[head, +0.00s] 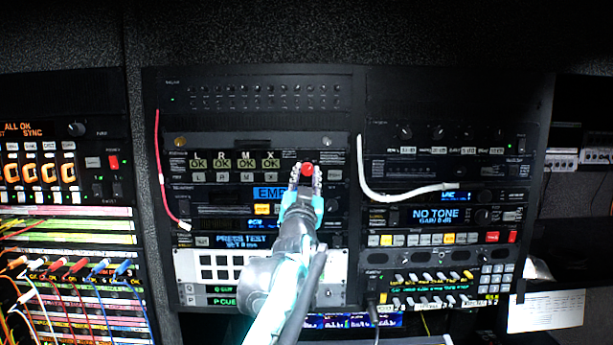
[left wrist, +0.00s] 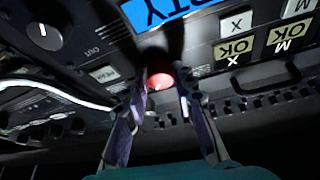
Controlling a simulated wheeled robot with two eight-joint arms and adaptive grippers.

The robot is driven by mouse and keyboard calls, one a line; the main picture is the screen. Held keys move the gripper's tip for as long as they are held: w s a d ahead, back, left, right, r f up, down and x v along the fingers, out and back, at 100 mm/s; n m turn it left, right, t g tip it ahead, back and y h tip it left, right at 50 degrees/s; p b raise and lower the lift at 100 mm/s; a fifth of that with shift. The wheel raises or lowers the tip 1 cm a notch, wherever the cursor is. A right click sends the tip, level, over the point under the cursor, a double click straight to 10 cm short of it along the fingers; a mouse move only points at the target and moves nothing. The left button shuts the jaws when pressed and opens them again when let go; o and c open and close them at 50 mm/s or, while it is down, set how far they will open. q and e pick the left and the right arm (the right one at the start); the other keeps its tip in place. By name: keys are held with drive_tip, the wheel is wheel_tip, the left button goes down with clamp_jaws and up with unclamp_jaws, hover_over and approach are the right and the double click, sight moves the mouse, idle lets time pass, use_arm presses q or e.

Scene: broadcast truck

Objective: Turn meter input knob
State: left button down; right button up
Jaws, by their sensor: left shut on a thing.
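A round red knob (head: 307,169) sits at the right of the meter unit (head: 235,152), whose small displays read OK under the letters L, R, M and X. In the head view my left gripper (head: 305,178) reaches up to it from below, its fingers on either side. In the left wrist view the red knob (left wrist: 160,77) shows between the fingertips of my left gripper (left wrist: 161,95), which is shut on it. The fingers hide its sides, and no pointer mark on it can be made out. My right gripper is not in view.
A white cable (head: 362,170) and a red cable (head: 159,160) hang in front of the rack. A unit reading NO TONE (head: 436,215) is at the right. A patch bay (head: 70,270) with several coloured plugs is at the lower left.

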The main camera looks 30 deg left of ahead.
use_arm(q)
drive_tip(key=shift+n, duration=0.5)
drive_tip(key=n+y, duration=0.1)
drive_tip(key=n, duration=0.1)
drive_tip(key=n+g+y, duration=0.1)
drive_tip(key=n, duration=0.1)
drive_tip(key=shift+w+d+y, duration=0.1)
drive_tip(key=shift+d+y, duration=0.1)
drive_tip(key=shift+y, duration=0.1)
drive_tip(key=n+g+y, duration=0.1)
drive_tip(key=n, duration=0.2)
drive_tip(key=n+g+y, duration=0.1)
drive_tip(key=n+g, duration=0.1)
drive_tip(key=n, duration=0.2)
drive_tip(key=shift+w+d+r+y+p, duration=0.1)
drive_tip(key=shift+y+p, duration=0.2)
drive_tip(key=shift+p, duration=0.1)
drive_tip(key=shift+n, duration=0.6)
drive_tip(key=c, duration=1.2)
unclamp_jaws()
